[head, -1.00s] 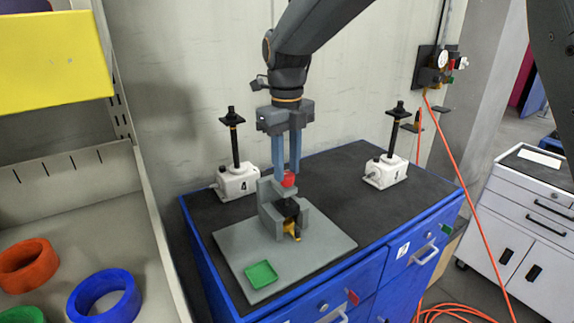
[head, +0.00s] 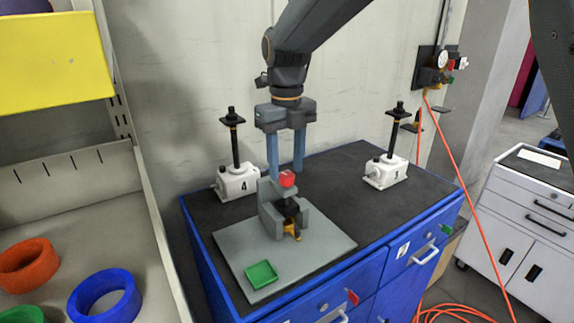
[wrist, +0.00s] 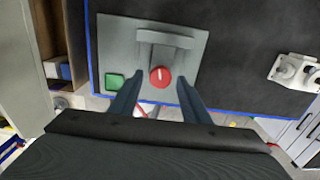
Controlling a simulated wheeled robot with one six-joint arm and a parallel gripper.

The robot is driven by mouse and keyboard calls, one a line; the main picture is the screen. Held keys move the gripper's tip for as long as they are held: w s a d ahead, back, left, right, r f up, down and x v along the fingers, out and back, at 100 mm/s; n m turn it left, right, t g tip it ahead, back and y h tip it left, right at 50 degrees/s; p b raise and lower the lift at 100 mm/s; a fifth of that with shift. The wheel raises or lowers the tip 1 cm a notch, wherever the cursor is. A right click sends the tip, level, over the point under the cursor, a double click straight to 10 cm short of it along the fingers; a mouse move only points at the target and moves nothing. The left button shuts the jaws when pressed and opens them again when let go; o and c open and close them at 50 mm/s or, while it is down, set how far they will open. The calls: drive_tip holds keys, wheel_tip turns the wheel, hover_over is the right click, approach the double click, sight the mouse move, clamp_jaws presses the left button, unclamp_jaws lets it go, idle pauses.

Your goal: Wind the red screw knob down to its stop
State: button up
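The red screw knob (head: 287,179) sits on top of a grey fixture (head: 268,208) on a light grey plate (head: 325,243). In the wrist view the knob (wrist: 160,76) is a red disc with a pale line running roughly up and down in the picture. My gripper (head: 286,171) points down over the fixture with its blue fingers spread apart. In the wrist view the gripper (wrist: 156,88) has one finger on each side of the knob, with gaps to both. Nothing is held. A black and yellow part (head: 291,228) shows below the knob.
A green tray (head: 261,273) lies on the plate's front corner. White screw jacks stand on the dark cabinet top, one at the left (head: 237,182) and one at the right (head: 386,171). A shelf with coloured rings (head: 105,297) is at the left.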

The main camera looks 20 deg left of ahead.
drive_tip(key=shift+f, duration=0.15)
drive_tip(key=shift+r+b, duration=1.5)
drive_tip(key=shift+r, duration=2.45)
